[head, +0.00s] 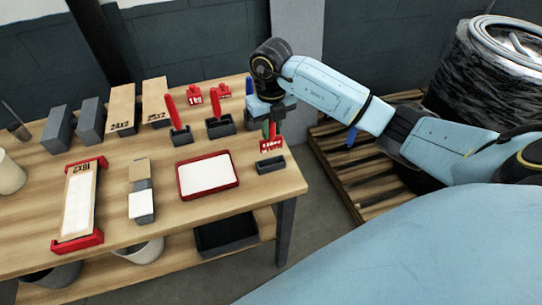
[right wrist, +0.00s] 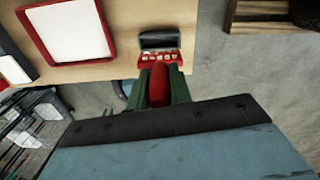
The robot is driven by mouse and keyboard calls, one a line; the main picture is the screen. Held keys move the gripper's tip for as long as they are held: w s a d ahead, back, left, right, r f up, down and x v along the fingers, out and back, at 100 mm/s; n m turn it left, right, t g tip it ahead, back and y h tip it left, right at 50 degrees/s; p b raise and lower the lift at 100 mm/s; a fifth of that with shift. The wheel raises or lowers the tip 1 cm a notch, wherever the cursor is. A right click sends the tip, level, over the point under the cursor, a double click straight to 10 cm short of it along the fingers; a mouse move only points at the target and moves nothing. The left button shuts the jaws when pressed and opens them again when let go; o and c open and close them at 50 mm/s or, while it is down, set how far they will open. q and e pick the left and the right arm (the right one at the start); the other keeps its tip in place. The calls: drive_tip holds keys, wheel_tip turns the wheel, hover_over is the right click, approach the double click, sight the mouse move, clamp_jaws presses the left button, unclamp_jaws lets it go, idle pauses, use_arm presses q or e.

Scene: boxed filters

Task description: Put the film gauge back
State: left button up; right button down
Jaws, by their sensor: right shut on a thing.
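My right gripper (head: 268,124) is shut on the red film gauge (right wrist: 159,85), whose red body shows between the green fingers in the right wrist view. A red plate with white lettering (head: 270,143) shows just below the fingers; it also shows in the right wrist view (right wrist: 160,58). I cannot tell whether this plate is joined to the gauge. A small dark holder (head: 270,166) stands at the table's right front corner, below the gripper in the head view; it also shows in the right wrist view (right wrist: 160,40). My left gripper is out of view.
A red-rimmed white tray (head: 207,188) lies left of the holder. Two dark holders (head: 180,136) (head: 221,127) with red upright tools stand behind it, near small red signs (head: 194,96). Boxes (head: 121,109) line the back left. A wooden pallet (head: 345,180) lies right of the table.

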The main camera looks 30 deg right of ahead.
sight(271, 146)
drive_tip(key=shift+f, duration=3.95)
drive_tip(key=shift+f, duration=0.1)
drive_tip(key=c, duration=1.3)
unclamp_jaws()
drive_tip(key=shift+o, duration=0.2)
wheel_tip(271, 146, up, 12)
drive_tip(key=shift+r, duration=0.15)
